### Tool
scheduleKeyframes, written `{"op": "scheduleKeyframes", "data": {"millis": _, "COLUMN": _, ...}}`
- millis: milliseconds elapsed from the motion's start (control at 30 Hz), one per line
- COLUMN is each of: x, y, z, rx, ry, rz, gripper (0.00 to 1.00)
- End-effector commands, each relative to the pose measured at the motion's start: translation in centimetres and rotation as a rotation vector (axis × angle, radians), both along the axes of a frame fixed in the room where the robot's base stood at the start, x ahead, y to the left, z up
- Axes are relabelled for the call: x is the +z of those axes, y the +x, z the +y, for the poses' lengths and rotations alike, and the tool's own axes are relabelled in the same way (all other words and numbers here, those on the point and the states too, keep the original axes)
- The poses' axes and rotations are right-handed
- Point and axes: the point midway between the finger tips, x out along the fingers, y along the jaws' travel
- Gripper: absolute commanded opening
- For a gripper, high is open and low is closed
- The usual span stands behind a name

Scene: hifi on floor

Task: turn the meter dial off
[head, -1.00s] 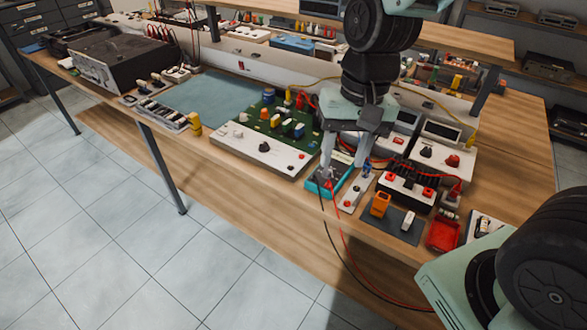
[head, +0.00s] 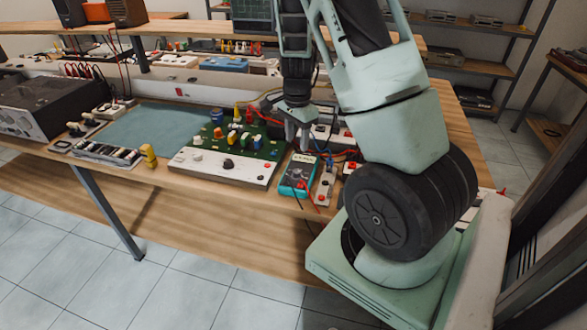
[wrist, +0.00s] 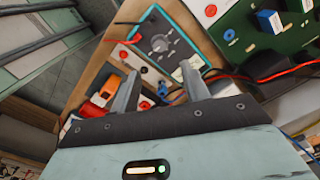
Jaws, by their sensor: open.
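The meter (head: 297,184) is a teal-edged box with a dark face, lying on the bench near its front edge. In the wrist view its grey round dial (wrist: 160,43) shows clearly on the dark face, with red and black leads beside it. The dial's exact setting is too small to read. My gripper (head: 298,144) is above the far end of the meter, pointing down. In the wrist view the two fingers (wrist: 161,75) are apart with nothing between them, and the dial lies beyond their tips. I see no contact with the dial.
A green circuit board with a white front panel (head: 222,168) stands left of the meter. A narrow white switch strip (head: 325,186) is close on its right. Red and black leads hang over the bench edge. My arm hides the right of the bench.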

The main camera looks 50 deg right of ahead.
Motion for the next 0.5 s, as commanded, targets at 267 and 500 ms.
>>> {"op": "scheduleKeyframes", "data": {"millis": 267, "x": -6.0, "y": -0.2, "z": 0.1, "rx": -0.002, "ry": 0.004, "rz": 0.004, "gripper": 0.46}}
{"op": "scheduleKeyframes", "data": {"millis": 500, "x": -9.8, "y": -0.1, "z": 0.1, "rx": 0.001, "ry": 0.002, "rz": 0.002, "gripper": 0.46}}
